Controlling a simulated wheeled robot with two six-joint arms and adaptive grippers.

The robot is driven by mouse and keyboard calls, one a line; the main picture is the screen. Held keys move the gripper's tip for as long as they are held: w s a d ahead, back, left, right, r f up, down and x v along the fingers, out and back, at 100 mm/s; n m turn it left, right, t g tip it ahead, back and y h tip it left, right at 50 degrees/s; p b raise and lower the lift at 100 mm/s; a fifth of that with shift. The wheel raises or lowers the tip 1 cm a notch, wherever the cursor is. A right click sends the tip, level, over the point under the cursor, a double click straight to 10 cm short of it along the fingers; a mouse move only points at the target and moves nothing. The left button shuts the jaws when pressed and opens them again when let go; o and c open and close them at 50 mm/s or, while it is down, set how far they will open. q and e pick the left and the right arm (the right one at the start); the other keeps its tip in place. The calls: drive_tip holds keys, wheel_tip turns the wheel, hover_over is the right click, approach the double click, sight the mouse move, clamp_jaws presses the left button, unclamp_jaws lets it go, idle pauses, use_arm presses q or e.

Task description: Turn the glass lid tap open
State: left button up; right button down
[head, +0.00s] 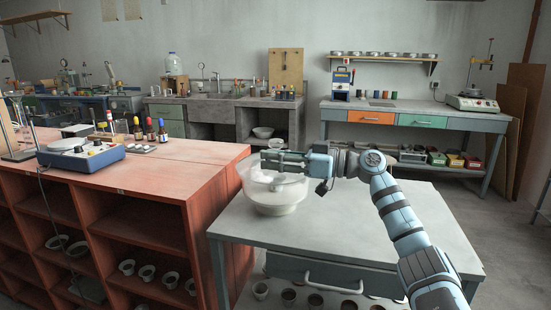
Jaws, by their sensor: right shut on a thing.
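A glass vessel (276,207) with a clear domed lid (255,181) stands upright on the pale concrete bench top, near its left corner. My right gripper (268,160) reaches in from the right at the height of the lid's top. Its fingers lie roughly level and point left. They are shut on the glass lid tap, which is mostly hidden behind them, so I cannot tell its angle. My left gripper is not in view.
The bench top (345,222) is clear right of the vessel, beneath my right arm. A red shelf unit (150,172) stands close on the left, bearing a hotplate (82,153) and several dropper bottles (138,128). Further benches line the back wall.

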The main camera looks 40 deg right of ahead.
idle(0.3)
drive_tip(key=c, duration=1.2)
unclamp_jaws()
drive_tip(key=shift+r, duration=0.1)
drive_tip(key=shift+c, duration=0.2)
drive_tip(key=v, duration=0.7)
drive_tip(key=shift+s+d, duration=0.15)
drive_tip(key=shift+s, duration=0.1)
